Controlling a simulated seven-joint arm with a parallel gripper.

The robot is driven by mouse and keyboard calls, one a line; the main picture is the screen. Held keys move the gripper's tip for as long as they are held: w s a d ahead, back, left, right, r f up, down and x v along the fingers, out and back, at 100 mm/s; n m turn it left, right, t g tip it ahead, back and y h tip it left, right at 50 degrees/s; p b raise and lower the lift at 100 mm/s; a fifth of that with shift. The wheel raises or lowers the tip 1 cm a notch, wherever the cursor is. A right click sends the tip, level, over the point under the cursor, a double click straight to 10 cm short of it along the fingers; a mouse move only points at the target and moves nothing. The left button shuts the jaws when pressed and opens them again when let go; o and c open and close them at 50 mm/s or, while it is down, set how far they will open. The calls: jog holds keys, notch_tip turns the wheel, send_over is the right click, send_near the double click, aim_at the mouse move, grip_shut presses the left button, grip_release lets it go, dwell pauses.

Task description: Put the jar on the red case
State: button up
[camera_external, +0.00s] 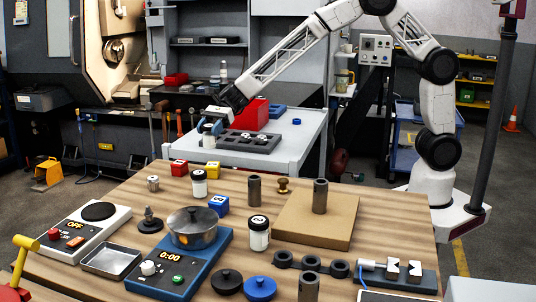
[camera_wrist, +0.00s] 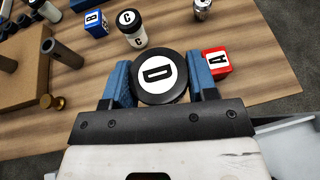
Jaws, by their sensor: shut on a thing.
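My gripper (camera_external: 211,127) is shut on a jar, seen from above in the wrist view as a round black lid marked D (camera_wrist: 160,77) between the two blue fingers (camera_wrist: 160,82). The jar's body is mostly hidden below the lid. In the external view the gripper hangs above the far side of the wooden table, near the grey bench. The red case (camera_external: 250,115) stands on that bench, to the right of the gripper in the picture and partly behind my arm. The red case is not seen in the wrist view.
The wooden table (camera_external: 110,200) holds a red block (camera_external: 179,168), a yellow block (camera_external: 212,169), a blue block (camera_external: 218,205), a jar marked C (camera_wrist: 131,28) and a pot (camera_external: 192,228). The grey bench (camera_external: 285,150) also bears a dark tray (camera_external: 250,142) and a blue item (camera_external: 277,111).

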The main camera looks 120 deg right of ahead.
jog(key=w+d+f, duration=0.1)
jog(key=w+d, duration=0.2)
jog(key=w, duration=0.7)
jog(key=shift+w+d, duration=0.25)
jog(key=shift+d, duration=0.05)
jog(key=shift+f, duration=1.75)
jog(key=shift+f, duration=0.1)
jog(key=o, duration=1)
jog(key=shift+c, duration=0.2)
